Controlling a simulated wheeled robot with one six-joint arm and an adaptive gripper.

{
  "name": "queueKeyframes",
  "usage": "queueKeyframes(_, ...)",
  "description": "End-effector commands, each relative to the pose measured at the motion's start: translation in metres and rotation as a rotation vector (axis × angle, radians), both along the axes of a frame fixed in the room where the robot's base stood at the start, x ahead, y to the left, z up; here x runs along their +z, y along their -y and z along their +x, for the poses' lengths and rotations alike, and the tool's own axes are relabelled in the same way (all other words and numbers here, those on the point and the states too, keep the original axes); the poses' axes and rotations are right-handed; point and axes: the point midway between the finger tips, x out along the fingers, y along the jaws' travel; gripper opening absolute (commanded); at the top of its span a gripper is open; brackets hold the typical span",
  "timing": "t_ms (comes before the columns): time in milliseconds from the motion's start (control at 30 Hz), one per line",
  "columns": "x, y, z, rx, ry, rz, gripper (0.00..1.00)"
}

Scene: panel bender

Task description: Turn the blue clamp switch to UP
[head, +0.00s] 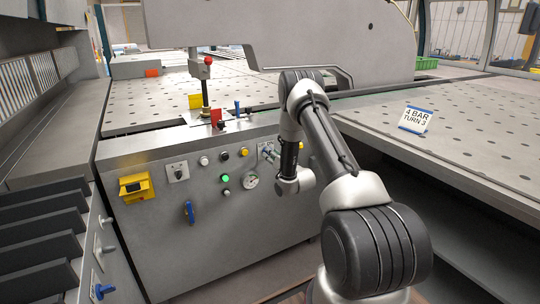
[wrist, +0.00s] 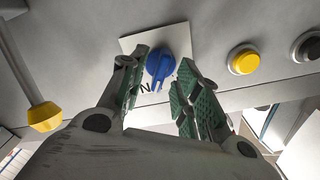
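The blue clamp switch (wrist: 160,65) sits on a white square plate (wrist: 178,36) in the wrist view. Its narrow end points down and slightly left in that picture, near a printed letter N; the rest of the lettering is hidden by my fingers. My gripper (wrist: 163,58) is open, with one green-padded finger on each side of the blue handle. I cannot tell whether either finger touches it.
A yellow button (wrist: 243,60) and a dark button (wrist: 308,46) are beside the plate in the wrist view. In the head view, the panel also bears a gauge (head: 251,182), a lit green button (head: 226,178), a blue lever (head: 189,211) and a yellow switch box (head: 136,188).

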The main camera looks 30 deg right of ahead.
Motion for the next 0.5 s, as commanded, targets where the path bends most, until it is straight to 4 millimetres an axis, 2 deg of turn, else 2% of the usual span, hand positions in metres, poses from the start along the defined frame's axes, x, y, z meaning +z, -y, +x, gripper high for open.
queueKeyframes(133,0.0004,-0.0007,0.0133,0.001,0.001,-0.001,0.32)
queueKeyframes(400,0.0002,-0.0008,0.0157,0.001,-0.001,-0.001,0.32)
queueKeyframes(433,0.0001,-0.0008,0.0157,0.001,-0.001,-0.001,0.3)
queueKeyframes(500,0.0001,-0.0008,0.0156,0.001,-0.001,-0.001,0.18)
